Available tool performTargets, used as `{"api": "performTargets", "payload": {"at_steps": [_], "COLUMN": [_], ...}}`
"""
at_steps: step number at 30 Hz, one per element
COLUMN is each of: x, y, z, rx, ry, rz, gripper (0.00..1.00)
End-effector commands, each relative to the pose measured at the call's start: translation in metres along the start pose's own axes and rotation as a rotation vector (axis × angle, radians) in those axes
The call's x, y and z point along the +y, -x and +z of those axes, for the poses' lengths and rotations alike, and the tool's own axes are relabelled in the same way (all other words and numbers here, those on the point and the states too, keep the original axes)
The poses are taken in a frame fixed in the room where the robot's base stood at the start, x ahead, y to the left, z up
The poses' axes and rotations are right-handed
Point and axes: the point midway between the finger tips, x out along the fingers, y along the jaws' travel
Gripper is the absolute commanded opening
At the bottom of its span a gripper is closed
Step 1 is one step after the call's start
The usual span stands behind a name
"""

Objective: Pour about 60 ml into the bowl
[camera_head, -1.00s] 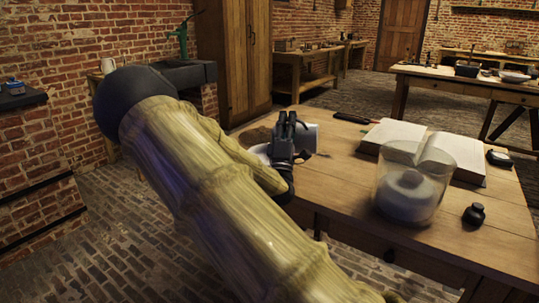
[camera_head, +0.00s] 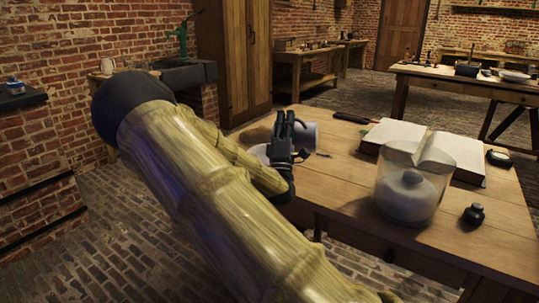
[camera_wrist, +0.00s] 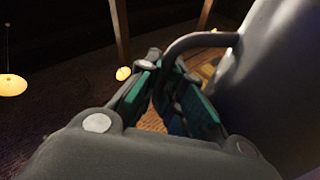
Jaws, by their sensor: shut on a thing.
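My gripper (camera_head: 287,130) is over the near-left part of the wooden table. It is shut on the handle of a grey jug (camera_head: 304,136), which appears just behind and to the right of the jaws. In the wrist view the jug (camera_wrist: 283,85) fills the right side, and its curved handle (camera_wrist: 200,40) runs between the green-padded fingers (camera_wrist: 170,85). A pale bowl (camera_head: 259,152) shows only in part, left of the gripper and behind my arm. The jug's contents and the bowl's inside are hidden. I see no stream of liquid.
A glass jar (camera_head: 408,190) with a pale lump inside stands at the table's front right. An open book (camera_head: 432,148), a small dark bottle (camera_head: 474,214) and a dark round item (camera_head: 499,158) lie nearby. Bare table (camera_head: 342,170) lies between gripper and jar.

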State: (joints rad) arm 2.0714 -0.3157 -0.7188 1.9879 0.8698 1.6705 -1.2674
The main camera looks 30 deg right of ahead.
Motion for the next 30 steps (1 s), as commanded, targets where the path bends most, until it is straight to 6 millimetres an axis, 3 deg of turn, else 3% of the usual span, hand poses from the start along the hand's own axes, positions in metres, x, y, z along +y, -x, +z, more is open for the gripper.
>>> {"api": "performTargets", "payload": {"at_steps": [13,21,30], "x": [0.001,-0.003,-0.003], "y": [-0.001,0.002,0.001], "z": [-0.001,0.028,0.041], "rx": [0.005,-0.149,-0.203], "ry": [0.005,-0.147,-0.200], "rz": [0.005,0.004,-0.003], "gripper": [0.00,0.00,0.00]}}
